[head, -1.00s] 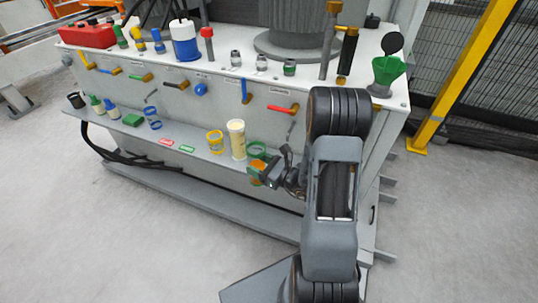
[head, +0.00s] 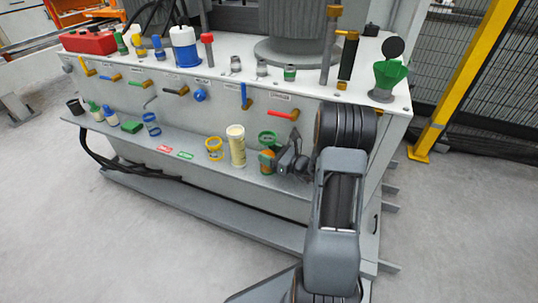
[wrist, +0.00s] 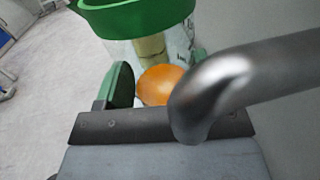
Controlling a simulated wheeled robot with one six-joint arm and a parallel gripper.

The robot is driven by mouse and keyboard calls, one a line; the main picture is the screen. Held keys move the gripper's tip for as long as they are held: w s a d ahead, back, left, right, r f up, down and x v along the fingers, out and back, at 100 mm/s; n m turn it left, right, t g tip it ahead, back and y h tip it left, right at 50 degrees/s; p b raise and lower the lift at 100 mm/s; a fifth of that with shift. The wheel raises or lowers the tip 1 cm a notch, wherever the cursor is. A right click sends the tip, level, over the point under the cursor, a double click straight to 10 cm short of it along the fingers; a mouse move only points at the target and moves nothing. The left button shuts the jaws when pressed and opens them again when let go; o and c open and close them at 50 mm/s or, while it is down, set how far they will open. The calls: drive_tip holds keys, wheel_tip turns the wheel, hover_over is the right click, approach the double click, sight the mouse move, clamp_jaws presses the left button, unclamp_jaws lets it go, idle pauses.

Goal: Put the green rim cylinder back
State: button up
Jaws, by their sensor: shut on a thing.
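The green rim cylinder (head: 267,138) is held upright by my gripper (head: 277,162) at the right part of the grey shelf (head: 200,160). It has a clear body and an orange part low down. In the wrist view its green rim (wrist: 135,18) fills the top, with an orange round part (wrist: 158,85) between the fingers. The left green finger pad (wrist: 120,85) shows; the right finger is mostly hidden behind a metal pipe. I cannot tell whether the cylinder's base touches the shelf.
A cream tall cylinder (head: 237,147) and a yellow rim cylinder (head: 214,149) stand just left of it. A red-handled lever (head: 283,115) juts from the wall above. In the wrist view a bent metal pipe (wrist: 235,82) crosses close to my gripper.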

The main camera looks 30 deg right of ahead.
drive_tip(key=o, duration=0.7)
drive_tip(key=shift+f, duration=0.2)
drive_tip(key=o, duration=0.5)
drive_tip(key=shift+c, duration=0.2)
drive_tip(key=shift+r, duration=0.1)
